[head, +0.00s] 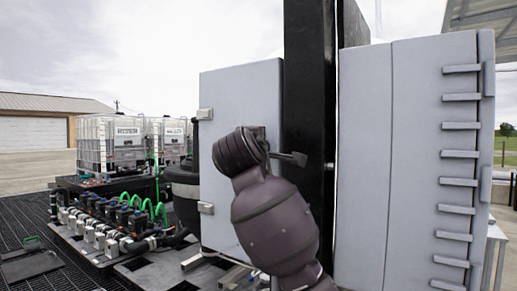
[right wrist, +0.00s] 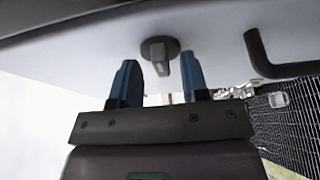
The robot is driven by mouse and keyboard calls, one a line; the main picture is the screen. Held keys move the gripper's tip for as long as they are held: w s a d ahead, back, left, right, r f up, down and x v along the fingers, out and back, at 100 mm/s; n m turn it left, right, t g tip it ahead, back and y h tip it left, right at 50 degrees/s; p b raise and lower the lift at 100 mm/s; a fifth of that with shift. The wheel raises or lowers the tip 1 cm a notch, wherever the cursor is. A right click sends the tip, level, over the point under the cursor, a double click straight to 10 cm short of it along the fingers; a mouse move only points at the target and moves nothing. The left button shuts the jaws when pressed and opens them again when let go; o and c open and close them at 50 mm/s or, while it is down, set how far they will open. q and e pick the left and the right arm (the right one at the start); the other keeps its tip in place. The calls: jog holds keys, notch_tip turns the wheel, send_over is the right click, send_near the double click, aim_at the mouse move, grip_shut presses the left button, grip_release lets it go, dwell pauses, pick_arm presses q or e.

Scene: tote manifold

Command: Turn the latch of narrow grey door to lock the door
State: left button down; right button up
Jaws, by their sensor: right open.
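The narrow grey door (head: 241,85) stands upright left of a black post in the head view. Its pale face (right wrist: 90,38) fills the top of the right wrist view. The latch (right wrist: 160,57), a dark round base with a short tab, sits on that face. My right gripper (right wrist: 160,82) is open, its two blue fingers on either side of the latch tab in the picture; I cannot tell whether they touch it. In the head view my right wrist hides the latch and the fingers. My left gripper is in neither view.
A dark bent handle (right wrist: 262,55) sticks out from the door right of the latch. The black post (head: 309,130) and a large grey cabinet (head: 362,160) stand to the right. Valves and hoses (head: 125,222) and white caged tanks (head: 112,145) are at left.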

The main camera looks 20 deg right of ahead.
jog(key=b+v, duration=0.2)
jog(key=v, duration=0.8)
jog(key=shift+d, duration=0.15)
